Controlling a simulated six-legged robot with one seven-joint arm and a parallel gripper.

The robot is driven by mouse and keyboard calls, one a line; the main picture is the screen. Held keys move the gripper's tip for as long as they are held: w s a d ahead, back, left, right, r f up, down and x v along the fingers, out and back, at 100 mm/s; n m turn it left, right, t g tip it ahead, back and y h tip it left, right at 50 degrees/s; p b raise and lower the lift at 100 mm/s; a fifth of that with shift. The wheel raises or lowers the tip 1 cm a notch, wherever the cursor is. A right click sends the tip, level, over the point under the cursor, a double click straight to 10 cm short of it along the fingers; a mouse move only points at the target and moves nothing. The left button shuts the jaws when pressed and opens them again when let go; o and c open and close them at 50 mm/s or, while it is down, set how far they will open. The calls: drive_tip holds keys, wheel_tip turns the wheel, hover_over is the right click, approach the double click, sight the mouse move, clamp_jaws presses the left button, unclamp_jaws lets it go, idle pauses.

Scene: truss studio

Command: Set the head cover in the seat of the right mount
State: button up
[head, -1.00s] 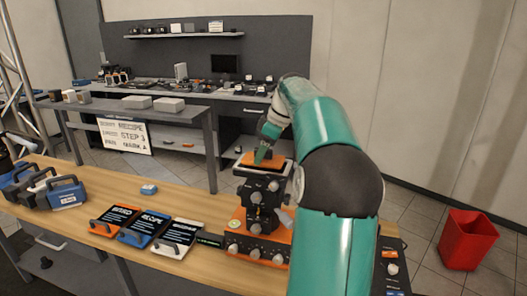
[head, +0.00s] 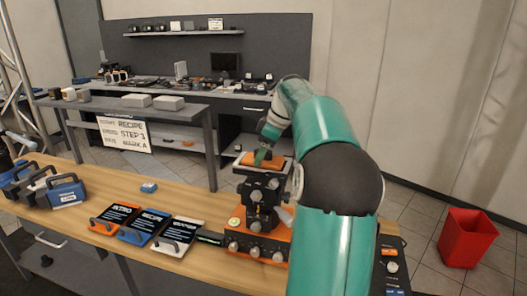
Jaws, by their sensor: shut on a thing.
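My gripper (head: 263,157) is above the black and orange mount (head: 262,190) on the wooden table, at the middle of the head view. It is shut on an orange piece (head: 279,161), which I take to be the head cover, at the top of the mount. I cannot tell whether the cover is resting in the seat or held just over it. My green arm hides the area to the right of the mount, so no second mount shows clearly.
Three dark cards (head: 146,226) with handles lie left of the mount on the wooden table (head: 100,190). Blue, black and white cases (head: 66,193) stand at the left end. A small blue item (head: 148,187) lies behind the cards. A red bin (head: 467,238) stands on the floor at right.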

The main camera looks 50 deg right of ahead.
drive_tip(key=shift+f, duration=0.1)
drive_tip(key=o, duration=1.1)
drive_tip(key=v, duration=1.3)
drive_tip(key=shift+s+d+r, duration=0.1)
drive_tip(key=shift+s+r, duration=0.05)
drive_tip(key=shift+r, duration=0.25)
